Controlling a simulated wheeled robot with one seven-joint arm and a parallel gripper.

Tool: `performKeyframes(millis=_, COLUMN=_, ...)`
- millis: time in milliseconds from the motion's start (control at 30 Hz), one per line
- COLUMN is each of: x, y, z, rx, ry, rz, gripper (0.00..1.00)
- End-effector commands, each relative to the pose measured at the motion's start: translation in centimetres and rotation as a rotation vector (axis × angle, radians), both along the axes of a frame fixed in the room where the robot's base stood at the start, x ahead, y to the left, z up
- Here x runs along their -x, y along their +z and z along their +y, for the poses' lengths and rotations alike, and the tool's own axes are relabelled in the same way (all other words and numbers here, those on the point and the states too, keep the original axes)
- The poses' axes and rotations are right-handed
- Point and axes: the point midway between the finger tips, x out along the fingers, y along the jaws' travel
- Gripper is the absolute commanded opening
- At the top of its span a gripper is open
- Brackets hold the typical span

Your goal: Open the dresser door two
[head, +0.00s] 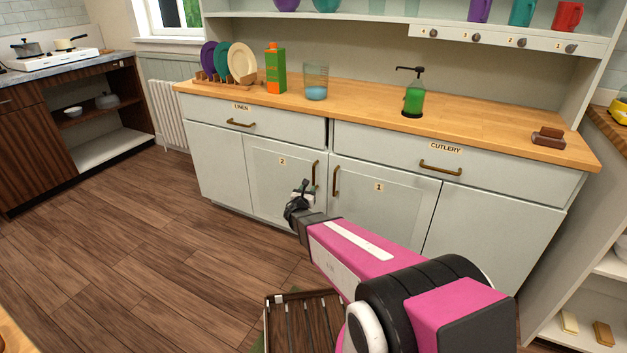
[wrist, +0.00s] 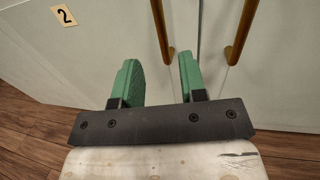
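Dresser door two (head: 270,185) is the pale panel marked "2", left of the dresser's middle, and it looks shut. It also shows in the wrist view (wrist: 95,45). Its upright brass handle (head: 314,172) is at its right edge; in the wrist view the handle (wrist: 160,25) runs down into the gap between my fingertips, closer to the right one. My gripper (head: 299,198) is just in front of this door, low by the handle. Its green fingers (wrist: 157,65) are apart with nothing gripped. I cannot tell whether they touch the handle.
Door one (head: 385,205) has its own handle (head: 336,181) close to the right; it shows in the wrist view (wrist: 240,30). Drawers marked linen (head: 215,118) and cutlery (head: 480,170) are above. A slatted crate (head: 303,322) stands on the floor by my arm. Floor to the left is clear.

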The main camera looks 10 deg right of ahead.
Motion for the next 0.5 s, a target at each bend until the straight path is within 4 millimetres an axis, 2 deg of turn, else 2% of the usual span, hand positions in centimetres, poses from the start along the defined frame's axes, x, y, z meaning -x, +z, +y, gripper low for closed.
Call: performKeyframes(millis=500, x=-7.8, y=-0.1, z=-3.5, rx=-0.003, ry=-0.003, rz=-0.001, gripper=0.39)
